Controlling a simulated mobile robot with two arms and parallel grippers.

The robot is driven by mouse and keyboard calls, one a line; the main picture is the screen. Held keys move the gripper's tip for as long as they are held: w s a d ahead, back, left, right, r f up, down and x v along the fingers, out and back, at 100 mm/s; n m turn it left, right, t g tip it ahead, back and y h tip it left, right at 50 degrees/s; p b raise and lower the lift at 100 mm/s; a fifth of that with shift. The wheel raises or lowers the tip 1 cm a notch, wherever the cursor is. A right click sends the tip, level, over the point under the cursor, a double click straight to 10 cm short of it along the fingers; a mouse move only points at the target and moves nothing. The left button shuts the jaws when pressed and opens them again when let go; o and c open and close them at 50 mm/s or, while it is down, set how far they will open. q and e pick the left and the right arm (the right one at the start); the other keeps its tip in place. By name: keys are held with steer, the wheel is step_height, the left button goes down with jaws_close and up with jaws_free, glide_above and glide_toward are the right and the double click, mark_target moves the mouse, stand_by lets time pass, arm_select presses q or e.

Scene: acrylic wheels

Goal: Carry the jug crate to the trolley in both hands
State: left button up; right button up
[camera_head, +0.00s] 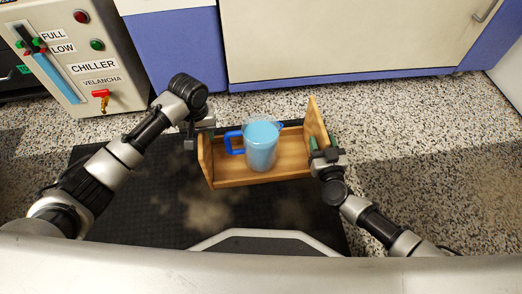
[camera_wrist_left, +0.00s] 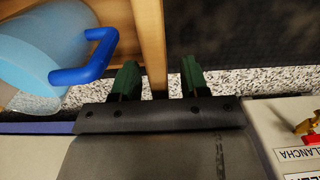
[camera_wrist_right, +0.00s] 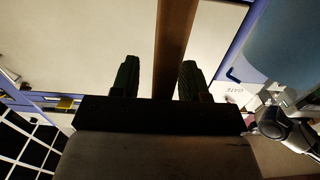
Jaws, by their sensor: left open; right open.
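The jug crate (camera_head: 240,178) is an open wooden carrier with an upright panel at each end. A clear jug of light blue liquid with a blue handle (camera_head: 262,150) stands upright in it. My left gripper (camera_head: 196,138) is open at the left end panel; in the left wrist view its fingers (camera_wrist_left: 158,78) lie either side of that panel (camera_wrist_left: 150,40). My right gripper (camera_head: 322,148) is open at the right end panel; its fingers (camera_wrist_right: 158,78) straddle that panel (camera_wrist_right: 175,40). I cannot tell whether the crate rests on something below. No trolley is visible.
A dark mat (camera_head: 120,215) lies below on a speckled floor (camera_head: 400,120). A chiller cabinet (camera_head: 85,60) with a red tap (camera_head: 101,97) stands at the back left. White and blue cabinets (camera_head: 340,40) line the back. Speckled floor is clear at the right.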

mark_target(325, 133)
arm_select(q)
jaws_close()
arm_select(e)
jaws_close()
